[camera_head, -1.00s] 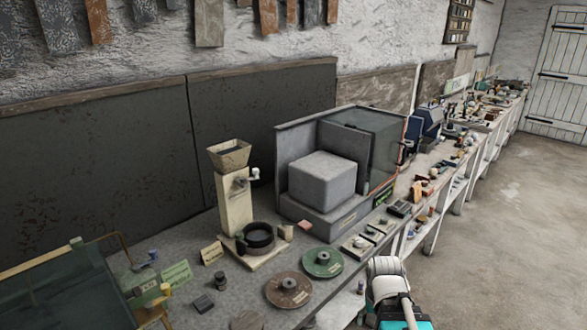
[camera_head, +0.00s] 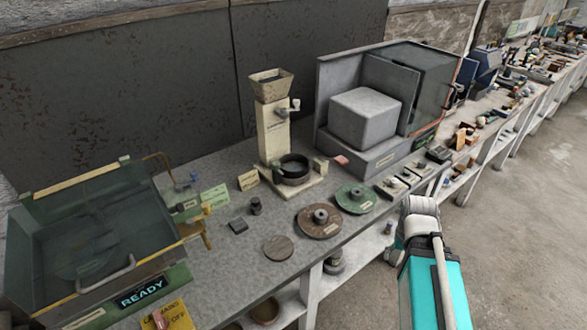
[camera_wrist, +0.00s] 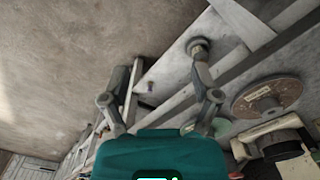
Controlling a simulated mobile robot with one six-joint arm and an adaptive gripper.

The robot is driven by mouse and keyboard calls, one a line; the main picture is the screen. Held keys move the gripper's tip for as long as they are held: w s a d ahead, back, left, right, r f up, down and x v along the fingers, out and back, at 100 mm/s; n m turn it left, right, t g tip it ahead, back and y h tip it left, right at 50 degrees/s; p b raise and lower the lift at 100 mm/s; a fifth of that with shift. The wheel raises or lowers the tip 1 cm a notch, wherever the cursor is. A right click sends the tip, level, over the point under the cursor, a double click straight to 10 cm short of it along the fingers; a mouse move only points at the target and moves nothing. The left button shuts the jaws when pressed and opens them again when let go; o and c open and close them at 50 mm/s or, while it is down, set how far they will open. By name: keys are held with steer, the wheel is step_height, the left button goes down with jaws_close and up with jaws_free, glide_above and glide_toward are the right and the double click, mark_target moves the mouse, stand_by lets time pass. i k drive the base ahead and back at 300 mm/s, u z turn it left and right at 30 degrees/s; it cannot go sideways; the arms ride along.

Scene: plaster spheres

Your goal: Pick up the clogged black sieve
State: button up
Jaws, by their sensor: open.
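A black ring-shaped vessel (camera_head: 292,168), which looks like the black sieve, sits on the pale base of a beige hopper machine (camera_head: 272,130) on the grey bench. I cannot see whether its mesh is clogged. In the wrist view my gripper (camera_wrist: 160,100) is open and empty, its two grey fingers spread apart above the bench's front edge and floor. In the head view my arm is at the lower right, in front of the bench and apart from the ring; the fingers are not clear there.
A brown disc (camera_head: 319,221) and a green disc (camera_head: 355,198) lie in front of the hopper machine. A grey machine with a block (camera_head: 365,118) stands right of it. A green glazed cabinet (camera_head: 100,240) marked READY is at left.

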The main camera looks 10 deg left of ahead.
mark_target(294, 166)
steer(key=z, duration=0.2)
steer(key=k, duration=1.1)
steer(key=u, duration=0.7)
steer(key=i, duration=0.85)
